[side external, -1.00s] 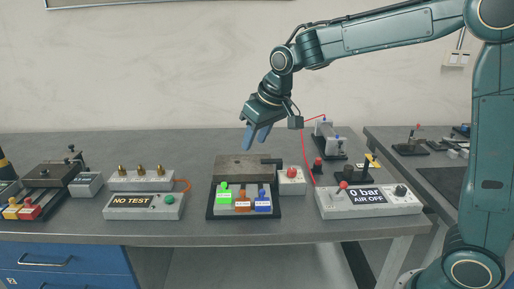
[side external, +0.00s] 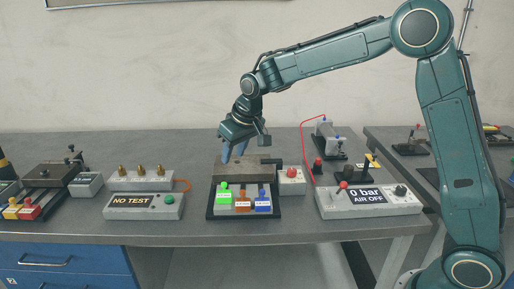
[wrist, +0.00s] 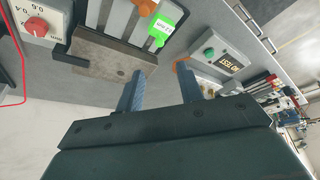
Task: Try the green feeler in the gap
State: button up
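The green feeler (side external: 223,196) stands at the left of a black-framed tray (side external: 210,213), beside an orange feeler (side external: 243,200) and a blue feeler (side external: 263,199). It also shows in the wrist view (wrist: 166,27), beyond my fingertips. A dark metal block (side external: 245,169) lies behind the feelers; I cannot make out the gap itself. My gripper (side external: 233,153) is just above the block's left part, pointing down. In the wrist view its two blue fingers stand apart with nothing between them (wrist: 160,82).
A white box with a red knob (side external: 291,180) adjoins the block on the right. A "NO TEST" panel (side external: 145,206) stands left, and a "0 bar AIR OFF" panel (side external: 370,203) right. The bench behind the block is clear.

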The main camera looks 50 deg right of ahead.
aim_at(224, 183)
jog(key=x, duration=1.1)
jog(key=shift+w+f, duration=0.2)
jog(key=shift+f, duration=0.1)
grip_shut()
jog(key=shift+s+a, duration=1.6)
jog(key=shift+a, duration=0.05)
